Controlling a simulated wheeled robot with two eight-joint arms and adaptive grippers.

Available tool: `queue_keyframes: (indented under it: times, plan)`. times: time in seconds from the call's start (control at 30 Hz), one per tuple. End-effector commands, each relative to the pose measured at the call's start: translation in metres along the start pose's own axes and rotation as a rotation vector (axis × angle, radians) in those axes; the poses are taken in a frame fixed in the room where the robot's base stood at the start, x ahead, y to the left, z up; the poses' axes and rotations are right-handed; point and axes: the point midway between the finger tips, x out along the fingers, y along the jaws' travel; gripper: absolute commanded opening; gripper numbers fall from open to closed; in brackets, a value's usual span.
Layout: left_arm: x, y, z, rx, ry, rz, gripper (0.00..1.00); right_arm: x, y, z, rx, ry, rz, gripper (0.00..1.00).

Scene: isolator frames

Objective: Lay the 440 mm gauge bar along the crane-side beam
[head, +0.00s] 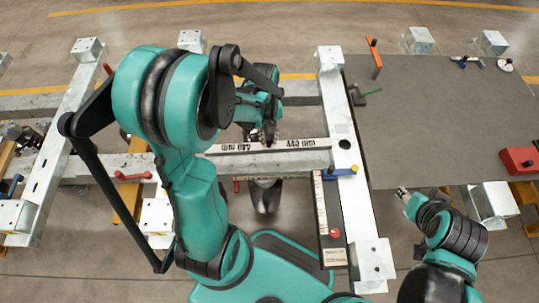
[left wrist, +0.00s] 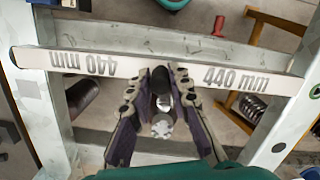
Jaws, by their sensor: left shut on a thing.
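The white gauge bar (head: 305,144), marked "440 mm" twice, lies crosswise between the two side rails. My left gripper (head: 265,138) is at its middle, shut on it. In the left wrist view the bar (left wrist: 240,78) spans nearly the whole picture, with the left gripper's fingers (left wrist: 162,75) at its middle. A pale cross beam (head: 300,162) runs parallel to the bar just nearer me; another beam shows beyond the bar in the left wrist view (left wrist: 180,42). I cannot tell whether the bar touches a beam. My right gripper (head: 403,193) is off to the right, clear of the frame; its jaw opening is unclear.
The right side rail (head: 352,185) carries a blue clamp (head: 341,172). A dark narrow tray (head: 331,243) with a red knob lies beside it. A red clamp (head: 134,176) sits at left. A grey mat (head: 440,130) with much bare room holds a red box (head: 518,160).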

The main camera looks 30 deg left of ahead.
Motion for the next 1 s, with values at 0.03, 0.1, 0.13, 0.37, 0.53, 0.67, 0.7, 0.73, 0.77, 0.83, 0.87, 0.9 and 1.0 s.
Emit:
queue_keyframes:
  times: [0.03,0.1,0.13,0.37,0.53,0.67,0.7,0.73,0.77,0.83,0.87,0.9,1.0]
  plan:
    - [0.015,0.0,-0.002,0.0,0.0,0.0,0.0,0.007,0.0,0.005,0.0,0.0,0.0,0.4]
    - [0.027,0.001,-0.004,0.001,0.0,0.0,0.0,0.012,0.0,0.009,0.0,0.0,0.0,0.4]
    - [0.032,0.001,-0.004,0.002,0.0,0.0,0.0,0.013,0.0,0.01,0.0,0.0,0.0,0.4]
    - [0.05,0.001,-0.006,0.004,0.0,-0.001,0.0,0.019,0.0,0.013,0.0,0.0,0.0,0.4]
    - [0.074,0.001,-0.009,0.005,0.0,-0.001,0.0,0.029,0.0,0.021,0.0,0.0,0.0,0.4]
    - [0.081,0.001,-0.01,0.005,0.0,-0.001,0.0,0.03,0.0,0.022,0.0,0.0,0.0,0.4]
    - [0.08,0.001,-0.01,0.005,0.0,-0.001,0.0,0.03,0.0,0.021,0.0,0.0,0.0,0.4]
    - [0.079,0.001,-0.01,0.005,0.0,-0.001,0.0,0.029,0.0,0.021,0.0,0.0,0.0,0.4]
    - [0.079,0.001,-0.01,0.005,0.0,-0.001,0.0,0.029,0.0,0.021,0.0,0.0,0.0,0.4]
    - [0.079,0.001,-0.01,0.005,0.0,-0.001,0.0,0.029,0.0,0.021,0.0,0.0,0.0,0.4]
    - [0.079,0.001,-0.01,0.005,0.0,-0.001,0.0,0.03,0.0,0.021,0.0,0.0,0.0,0.4]
    - [0.081,0.001,-0.01,0.005,0.0,-0.001,0.0,0.031,0.0,0.022,0.0,0.0,0.0,0.4]
    - [0.083,0.001,-0.01,0.005,0.0,-0.001,0.24,0.032,0.0,0.023,0.0,0.0,0.0,0.4]
